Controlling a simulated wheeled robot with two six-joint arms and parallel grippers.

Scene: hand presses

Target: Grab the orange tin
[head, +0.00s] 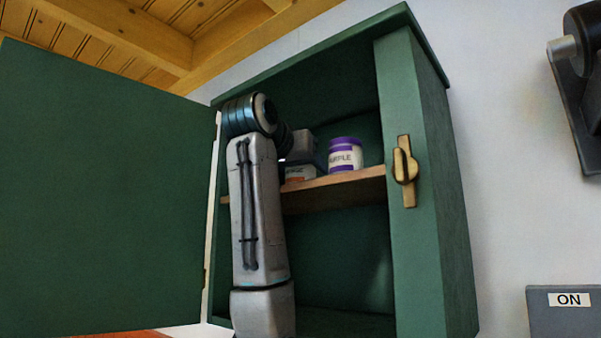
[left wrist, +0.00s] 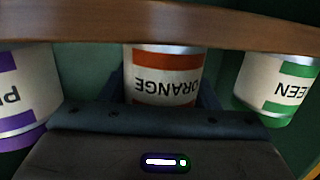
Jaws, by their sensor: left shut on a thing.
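The orange tin (left wrist: 163,75), white with an orange band and the word ORANGE, shows upside down in the middle of the left wrist view. My left gripper (left wrist: 164,92) is shut on it, with a dark finger at each side. In the head view the tin (head: 297,177) shows only in part, on the shelf, beside my left arm and under the gripper (head: 301,146). The tin appears to rest on the shelf; I see no clear gap. My right gripper is not in view.
A purple tin (head: 345,156) stands to the right on the wooden shelf (head: 335,190). A green-banded tin (left wrist: 278,85) shows in the left wrist view. The green cabinet's door (head: 105,190) is open to the left; its right frame post (head: 412,240) carries a brass latch (head: 404,168).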

